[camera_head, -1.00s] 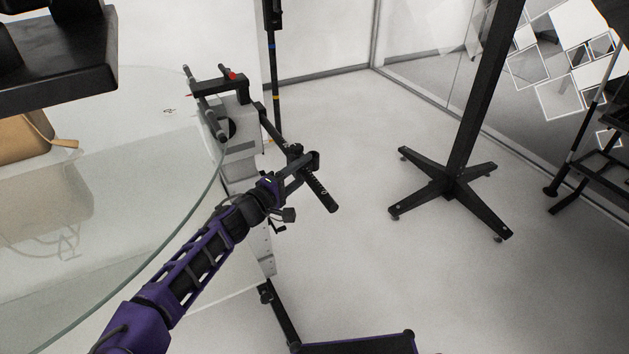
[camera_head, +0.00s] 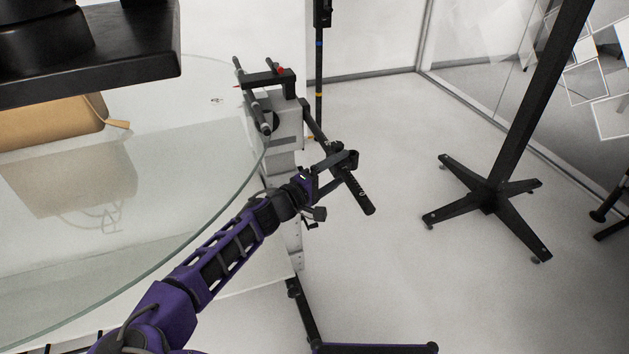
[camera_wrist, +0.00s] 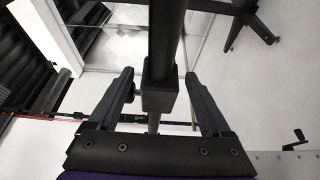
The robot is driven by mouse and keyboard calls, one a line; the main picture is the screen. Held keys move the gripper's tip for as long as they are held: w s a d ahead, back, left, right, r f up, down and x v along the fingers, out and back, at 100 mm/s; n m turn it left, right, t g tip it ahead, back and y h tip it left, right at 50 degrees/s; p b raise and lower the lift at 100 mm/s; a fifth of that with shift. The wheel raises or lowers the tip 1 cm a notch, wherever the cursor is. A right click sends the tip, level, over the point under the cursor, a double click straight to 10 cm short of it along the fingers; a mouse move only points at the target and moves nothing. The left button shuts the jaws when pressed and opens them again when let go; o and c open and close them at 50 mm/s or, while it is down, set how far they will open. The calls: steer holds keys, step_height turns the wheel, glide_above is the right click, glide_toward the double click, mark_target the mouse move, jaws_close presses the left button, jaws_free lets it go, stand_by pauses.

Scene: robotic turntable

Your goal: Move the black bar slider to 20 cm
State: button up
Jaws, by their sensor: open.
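The black bar (camera_head: 358,193) slopes from the grey-white unit (camera_head: 276,120) at the glass table's edge down to the right, ending free over the floor. Small pale marks show near its lower end; I cannot read them. My gripper (camera_head: 344,167) reaches the bar between the unit and that end. In the wrist view, my gripper (camera_wrist: 159,74) is open, with one finger on each side of the bar (camera_wrist: 166,35). A black block (camera_wrist: 159,95) on the bar sits between the fingers, with visible gaps on both sides. Whether this block is the slider is unclear.
The round glass table (camera_head: 190,180) fills the left, with a tan case (camera_head: 50,122) beneath or behind it. A black stand with a cross-shaped foot (camera_head: 490,195) stands at right. A thin black pole (camera_head: 319,70) stands behind the unit.

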steer(key=v, duration=1.6)
steer(key=shift+p, duration=0.45)
steer(key=shift+s, duration=0.1)
